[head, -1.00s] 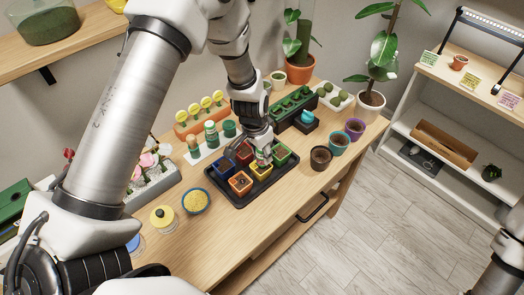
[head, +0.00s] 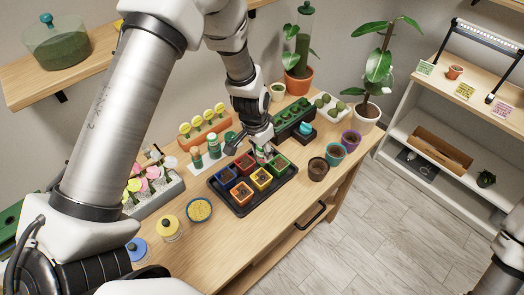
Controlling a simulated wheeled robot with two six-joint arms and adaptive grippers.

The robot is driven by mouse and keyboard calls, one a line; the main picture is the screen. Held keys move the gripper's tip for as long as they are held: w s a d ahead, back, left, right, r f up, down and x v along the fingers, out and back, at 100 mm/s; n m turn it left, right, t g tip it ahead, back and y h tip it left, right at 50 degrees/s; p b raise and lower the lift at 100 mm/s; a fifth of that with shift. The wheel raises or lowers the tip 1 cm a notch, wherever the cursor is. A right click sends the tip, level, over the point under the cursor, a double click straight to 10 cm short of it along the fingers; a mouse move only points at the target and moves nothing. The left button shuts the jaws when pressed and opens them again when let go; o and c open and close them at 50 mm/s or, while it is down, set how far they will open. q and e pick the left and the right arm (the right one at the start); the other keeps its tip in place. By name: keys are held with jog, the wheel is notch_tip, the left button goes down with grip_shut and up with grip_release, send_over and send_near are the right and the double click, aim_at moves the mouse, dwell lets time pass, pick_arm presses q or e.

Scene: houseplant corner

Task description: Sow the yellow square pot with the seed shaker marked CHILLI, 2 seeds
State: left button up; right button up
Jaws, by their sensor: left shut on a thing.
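The yellow square pot (head: 262,185) stands upright in a black tray (head: 246,212) with other square pots, and dark soil shows in it. My left gripper (head: 262,154) is just behind and above the yellow pot, near the red and green pots. It is shut on a small, light-coloured thing with some green, likely a seed shaker. My gripper hides most of it, and I cannot read any mark. Other shakers (head: 213,149) stand in a white rack left of the gripper. My right gripper is out of view.
The tray also holds blue (head: 224,181), red (head: 244,164), green (head: 280,165) and orange (head: 241,197) pots. A bowl of yellow grains (head: 199,210) and a yellow-lidded jar (head: 169,227) stand at left. Round pots (head: 318,170) stand at right. The front tabletop is clear.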

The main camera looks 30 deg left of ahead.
aim_at(262, 165)
pick_arm(q)
jog(key=shift+f, duration=0.1)
notch_tip(262, 165, down, 6)
jog(key=b, duration=0.5)
jog(key=shift+r, duration=0.2)
jog(key=shift+f+b, duration=0.65)
jog(key=shift+b, duration=0.05)
dwell(1.7)
jog(key=shift+r, duration=0.1)
notch_tip(262, 165, up, 2)
jog(key=shift+r+p, duration=0.1)
jog(key=shift+p, duration=0.9)
notch_tip(262, 165, up, 5)
jog(key=p, duration=0.3)
jog(key=shift+p, duration=0.4)
